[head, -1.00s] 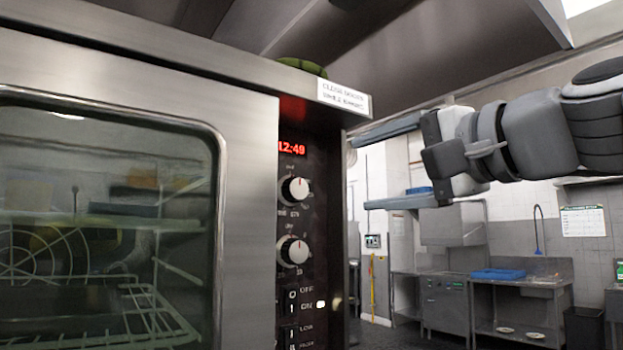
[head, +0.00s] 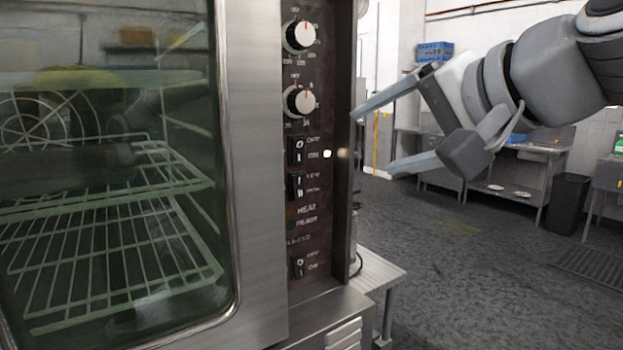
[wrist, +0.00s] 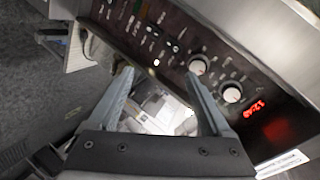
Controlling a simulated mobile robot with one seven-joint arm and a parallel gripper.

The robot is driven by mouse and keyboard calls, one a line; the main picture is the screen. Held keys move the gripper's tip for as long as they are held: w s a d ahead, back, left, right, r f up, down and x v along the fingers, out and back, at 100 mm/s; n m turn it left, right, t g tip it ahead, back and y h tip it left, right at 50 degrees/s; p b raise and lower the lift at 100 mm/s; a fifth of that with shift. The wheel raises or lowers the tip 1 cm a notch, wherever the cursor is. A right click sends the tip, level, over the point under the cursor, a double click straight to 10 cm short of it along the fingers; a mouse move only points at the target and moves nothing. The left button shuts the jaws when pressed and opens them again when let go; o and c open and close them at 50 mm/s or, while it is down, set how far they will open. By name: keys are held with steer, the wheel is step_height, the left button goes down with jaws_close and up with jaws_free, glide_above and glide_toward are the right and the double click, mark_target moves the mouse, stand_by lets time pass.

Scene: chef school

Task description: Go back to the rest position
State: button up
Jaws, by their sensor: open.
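My gripper (head: 372,139) is open and empty in the head view, to the right of the oven's control panel. Its two fingers point left toward the panel's edge and are apart from each other. In the wrist view my gripper (wrist: 165,83) also shows with its fingers spread and nothing between them. The oven's control panel (head: 313,195) has two round knobs and several switches. In the wrist view the control panel (wrist: 190,45) lies beyond the fingers, with a red clock display. I cannot tell whether a fingertip touches the panel.
The oven door (head: 262,200) is shut, with wire racks behind its glass. A low metal stand (head: 378,282) is beside the oven's base. A sink bench (head: 515,180) and a dark bin (head: 567,203) stand at the back right. The floor (head: 470,270) on the right is clear.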

steer(key=s+d+f+n+g+h+p, duration=0.1)
steer(key=s+f+n+g+h, duration=0.1)
steer(key=f, duration=0.5)
steer(key=s+d+f+n+g+h+p, duration=0.2)
steer(key=s+f, duration=0.3)
steer(key=f, duration=0.3)
steer(key=s+d+f+n+g+h+p, duration=0.2)
steer(key=s+f, duration=0.1)
steer(key=f, duration=0.5)
steer(key=shift+s+f+h, duration=0.2)
steer(key=shift+s+h, duration=0.1)
steer(key=shift+s, duration=0.05)
steer(key=shift+s+d+f+n, duration=0.1)
steer(key=shift+d+f+n, duration=0.1)
steer(key=shift+n, duration=0.1)
steer(key=shift+c, duration=0.3)
steer(key=c, duration=0.5)
steer(key=shift+o, duration=0.2)
steer(key=shift+s+a, duration=0.1)
steer(key=shift+s, duration=0.1)
